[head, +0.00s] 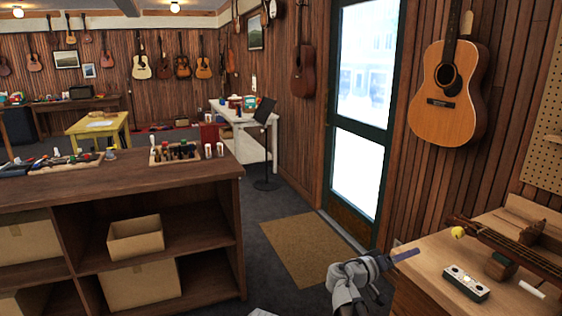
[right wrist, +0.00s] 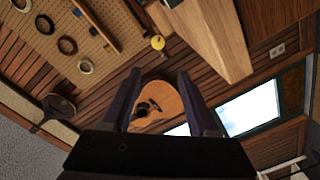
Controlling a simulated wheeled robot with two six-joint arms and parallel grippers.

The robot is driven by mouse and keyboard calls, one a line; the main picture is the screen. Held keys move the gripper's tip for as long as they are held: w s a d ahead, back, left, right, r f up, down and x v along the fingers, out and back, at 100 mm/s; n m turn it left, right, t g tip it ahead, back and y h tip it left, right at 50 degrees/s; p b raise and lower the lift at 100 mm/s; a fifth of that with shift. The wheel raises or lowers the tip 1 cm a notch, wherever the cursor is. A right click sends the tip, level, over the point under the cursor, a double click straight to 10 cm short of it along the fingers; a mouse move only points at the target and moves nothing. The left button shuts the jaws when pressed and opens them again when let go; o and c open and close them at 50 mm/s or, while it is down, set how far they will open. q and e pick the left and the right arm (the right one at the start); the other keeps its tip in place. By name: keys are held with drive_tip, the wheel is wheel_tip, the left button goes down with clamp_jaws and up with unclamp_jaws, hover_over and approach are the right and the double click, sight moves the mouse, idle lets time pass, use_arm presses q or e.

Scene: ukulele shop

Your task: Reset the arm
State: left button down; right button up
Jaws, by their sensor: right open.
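My right gripper (head: 404,256) shows at the bottom of the head view, right of centre, in front of the doormat and close to the left edge of the wooden workbench. My grey right arm rises from the bottom edge behind it. In the right wrist view the two dark fingers of the right gripper (right wrist: 159,75) stand apart with nothing between them; a hanging guitar (right wrist: 158,103) shows in the background. My left gripper and arm are in neither view.
A brown shelf counter (head: 200,182) stands left. The doormat (head: 305,248) lies on clear floor before the glass door (head: 362,110).

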drive_tip(key=s+a+f+n+g+y+p, duration=0.2)
drive_tip(key=s+a+f+y+p, duration=0.1)
drive_tip(key=s+a+y, duration=0.2)
drive_tip(key=s+a+f+n+g+y+p, duration=0.2)
drive_tip(key=s+a+f+g+y+p, duration=0.1)
drive_tip(key=s+a, duration=0.7)
drive_tip(key=s+a+f+n+g+y+p, duration=0.2)
drive_tip(key=s+a+f+y+p, duration=0.2)
drive_tip(key=a, duration=0.9)
drive_tip(key=s+y, duration=0.2)
drive_tip(key=s, duration=0.2)
drive_tip(key=shift+a+f+n+y, duration=0.25)
drive_tip(key=shift+f+n+y, duration=0.15)
drive_tip(key=shift+w, duration=0.1)
